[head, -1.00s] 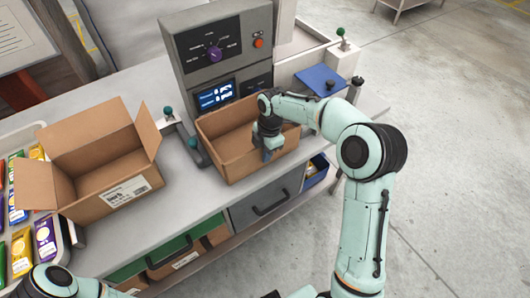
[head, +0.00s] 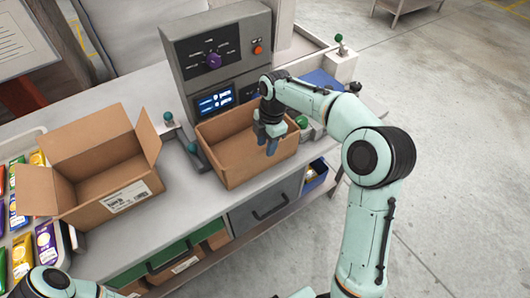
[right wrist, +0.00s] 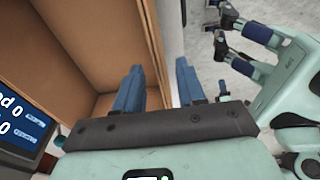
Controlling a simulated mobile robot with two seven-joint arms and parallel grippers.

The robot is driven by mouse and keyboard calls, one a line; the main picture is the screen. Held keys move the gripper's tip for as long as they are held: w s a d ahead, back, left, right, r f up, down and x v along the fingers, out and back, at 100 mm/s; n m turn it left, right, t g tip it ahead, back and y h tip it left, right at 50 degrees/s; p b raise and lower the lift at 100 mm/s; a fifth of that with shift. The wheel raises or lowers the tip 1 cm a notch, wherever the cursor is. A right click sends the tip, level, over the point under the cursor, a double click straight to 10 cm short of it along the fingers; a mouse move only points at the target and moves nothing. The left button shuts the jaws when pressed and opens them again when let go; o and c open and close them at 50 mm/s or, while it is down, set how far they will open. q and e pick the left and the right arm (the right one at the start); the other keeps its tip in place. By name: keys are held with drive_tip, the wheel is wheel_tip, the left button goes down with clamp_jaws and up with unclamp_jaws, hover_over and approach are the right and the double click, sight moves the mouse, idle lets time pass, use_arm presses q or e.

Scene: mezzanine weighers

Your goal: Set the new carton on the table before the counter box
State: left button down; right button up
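The new carton (head: 262,169), brown, open-topped and empty, stands upright on the grey table (head: 200,203) directly before the counter box (head: 223,52), a grey housing with a purple knob and lit display. My right gripper (head: 267,141) is over the carton's front rim, pointing down. In the right wrist view, its blue fingers (right wrist: 158,88) are spread apart, one inside and one outside the carton's wall (right wrist: 150,35), with gaps beside it. My left arm shows only at the lower left of the head view; its gripper is out of frame there.
Another open carton (head: 131,196) with flaps and a white label stands left on the table. A tray (head: 65,243) of coloured packets is at the far left. A drawer (head: 265,200) is below; open floor lies right.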

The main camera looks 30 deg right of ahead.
drive_tip(key=r, duration=0.5)
drive_tip(key=shift+w+d+p, duration=0.1)
drive_tip(key=shift+d+p, duration=0.2)
drive_tip(key=shift+f, duration=0.1)
